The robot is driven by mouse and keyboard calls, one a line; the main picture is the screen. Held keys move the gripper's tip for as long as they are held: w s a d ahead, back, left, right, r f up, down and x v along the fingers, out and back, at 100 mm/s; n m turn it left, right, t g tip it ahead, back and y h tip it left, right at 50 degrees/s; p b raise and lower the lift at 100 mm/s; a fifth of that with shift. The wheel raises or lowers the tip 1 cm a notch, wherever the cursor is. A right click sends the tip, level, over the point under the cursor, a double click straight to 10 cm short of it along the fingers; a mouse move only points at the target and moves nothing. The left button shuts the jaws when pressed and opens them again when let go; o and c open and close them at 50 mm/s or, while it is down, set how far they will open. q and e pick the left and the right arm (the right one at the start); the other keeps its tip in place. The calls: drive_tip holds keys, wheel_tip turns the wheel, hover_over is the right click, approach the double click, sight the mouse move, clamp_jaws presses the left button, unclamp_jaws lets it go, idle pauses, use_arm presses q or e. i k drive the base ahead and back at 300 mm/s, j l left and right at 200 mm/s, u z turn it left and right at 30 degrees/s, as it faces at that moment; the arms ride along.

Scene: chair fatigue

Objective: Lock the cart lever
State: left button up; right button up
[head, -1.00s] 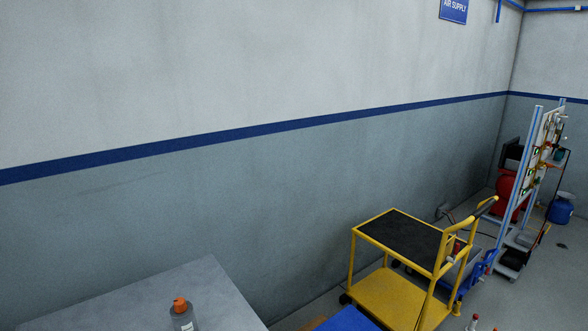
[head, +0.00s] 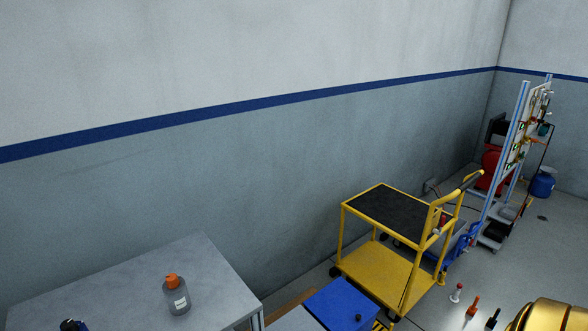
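The yellow cart (head: 392,280) stands on the floor right of the middle, near the wall. It has a black top mat (head: 388,212), a yellow lower shelf and a push handle on its right side. A small red part (head: 443,219) shows by the handle posts; I cannot tell whether it is the lever. Neither of my grippers is in view.
A grey table (head: 120,285) with an orange-capped bottle (head: 176,296) is at the lower left. A blue-topped box (head: 343,303) stands before the cart. Several small handled items, including a red one (head: 473,305), and a golden object (head: 548,316) are at the lower right. A panel rack (head: 512,150) stands behind.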

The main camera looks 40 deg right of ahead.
sight(442, 225)
drive_tip(key=z, duration=1.3)
drive_tip(key=i+l+z, duration=0.25)
drive_tip(key=l, duration=0.2)
drive_tip(key=i+l+z, duration=0.2)
drive_tip(key=l, duration=0.2)
drive_tip(key=i+l+z, duration=0.25)
drive_tip(key=l, duration=0.15)
